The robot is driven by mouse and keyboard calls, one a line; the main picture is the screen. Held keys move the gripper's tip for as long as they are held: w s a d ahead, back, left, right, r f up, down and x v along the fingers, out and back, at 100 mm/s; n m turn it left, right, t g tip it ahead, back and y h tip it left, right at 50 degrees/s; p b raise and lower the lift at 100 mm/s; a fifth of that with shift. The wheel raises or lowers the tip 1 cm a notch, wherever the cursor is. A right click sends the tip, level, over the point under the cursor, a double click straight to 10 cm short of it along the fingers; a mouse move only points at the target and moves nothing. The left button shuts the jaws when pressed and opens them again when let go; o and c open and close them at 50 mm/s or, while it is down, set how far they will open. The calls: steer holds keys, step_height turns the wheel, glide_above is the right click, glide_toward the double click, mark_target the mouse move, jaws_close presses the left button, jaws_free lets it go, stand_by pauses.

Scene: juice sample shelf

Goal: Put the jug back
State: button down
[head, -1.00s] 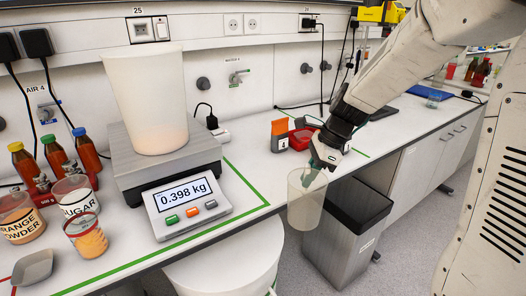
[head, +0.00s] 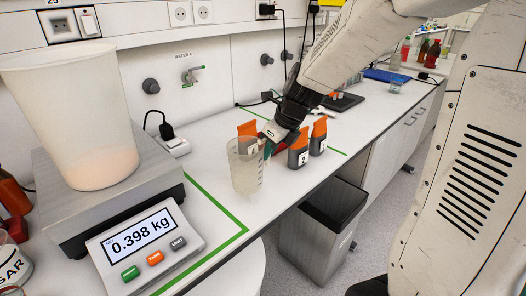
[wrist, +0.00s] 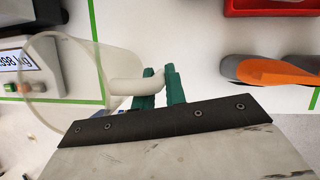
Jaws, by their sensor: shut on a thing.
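The jug (head: 245,168) is a translucent, empty-looking vessel at the bench's front edge, right of the scale. My gripper (head: 270,145) is shut on its handle from the right side. In the wrist view, the green fingertips (wrist: 160,88) close around the pale handle, and the jug (wrist: 75,85) extends to the left with its round rim showing. In the head view the jug is upright; I cannot tell whether its base touches the bench.
A scale (head: 145,240) reading 0.398 kg bears a large translucent bucket (head: 75,110) at left. Orange-topped numbered containers (head: 298,150) stand close right of my gripper. A grey bin (head: 325,235) stands below the bench edge. Green tape (head: 215,205) marks the bench.

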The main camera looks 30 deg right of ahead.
steer(key=shift+w+d+f, duration=0.35)
steer(key=shift+w+f, duration=0.35)
steer(key=shift+w, duration=0.45)
steer(key=shift+w+d+f, duration=0.4)
steer(key=shift+w+f, duration=0.3)
steer(key=shift+w, duration=0.4)
steer(key=shift+w+d+f, duration=0.35)
steer(key=shift+w+f, duration=0.35)
steer(key=shift+w, duration=0.45)
steer(key=shift+f, duration=0.1)
steer(key=c, duration=1.4)
jaws_free()
steer(key=shift+c, duration=0.2)
steer(key=v, duration=1.2)
steer(key=s+a+n+g+h, duration=0.1)
steer(key=s+a+n, duration=0.3)
steer(key=s+n, duration=1)
steer(key=s+a+r+n+g+h, duration=0.1)
steer(key=s+a+n, duration=0.2)
steer(key=s+n, duration=1.2)
steer(key=shift+s+a+n+g+h, duration=0.25)
steer(key=shift+a+n+g+h, duration=0.15)
steer(key=shift+n, duration=0.3)
